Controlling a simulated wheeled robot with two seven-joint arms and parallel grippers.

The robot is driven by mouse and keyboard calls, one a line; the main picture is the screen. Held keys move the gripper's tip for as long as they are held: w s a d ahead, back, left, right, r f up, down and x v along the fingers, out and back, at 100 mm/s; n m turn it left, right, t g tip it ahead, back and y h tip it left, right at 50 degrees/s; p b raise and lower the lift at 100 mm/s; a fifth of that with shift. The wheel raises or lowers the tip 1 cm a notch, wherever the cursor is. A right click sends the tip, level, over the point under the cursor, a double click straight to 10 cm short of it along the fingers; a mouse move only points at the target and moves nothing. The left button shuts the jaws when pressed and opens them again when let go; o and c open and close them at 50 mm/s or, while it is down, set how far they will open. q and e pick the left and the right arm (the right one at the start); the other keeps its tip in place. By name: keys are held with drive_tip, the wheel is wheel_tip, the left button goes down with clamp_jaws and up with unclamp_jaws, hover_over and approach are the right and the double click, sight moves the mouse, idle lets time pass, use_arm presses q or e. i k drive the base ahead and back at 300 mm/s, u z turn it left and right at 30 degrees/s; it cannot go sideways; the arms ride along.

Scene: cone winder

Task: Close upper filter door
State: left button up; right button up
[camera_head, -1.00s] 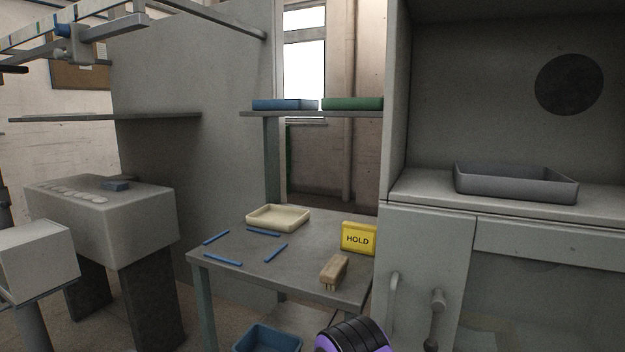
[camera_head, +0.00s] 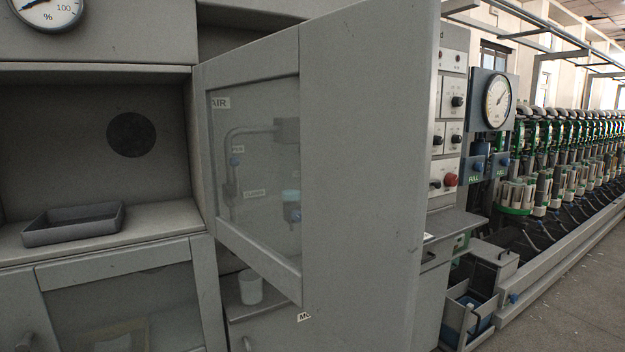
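The upper compartment is open at the left, with a dark round opening (camera_head: 131,134) in its back wall. A large grey door (camera_head: 365,170) with a clear window (camera_head: 255,165) stands swung out toward me, to the right of that compartment. Its far edge is near the compartment's right side, and its near edge is at the picture's middle right. I take it to be the upper filter door. Pipes and small labels show through the window. Neither gripper is in view.
A dark tray (camera_head: 73,223) sits on the compartment ledge. Below is a lower door (camera_head: 60,270) with a window. A white cup (camera_head: 250,287) stands under the open door. A gauge panel (camera_head: 497,103) and a row of winding units (camera_head: 565,165) are at right; floor (camera_head: 575,310) is clear at lower right.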

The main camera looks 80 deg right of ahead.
sight(366, 69)
drive_tip(key=k, duration=0.55)
drive_tip(key=u, duration=0.85)
drive_tip(key=k, duration=1.45)
drive_tip(key=z, duration=1.7)
drive_tip(key=i, duration=1)
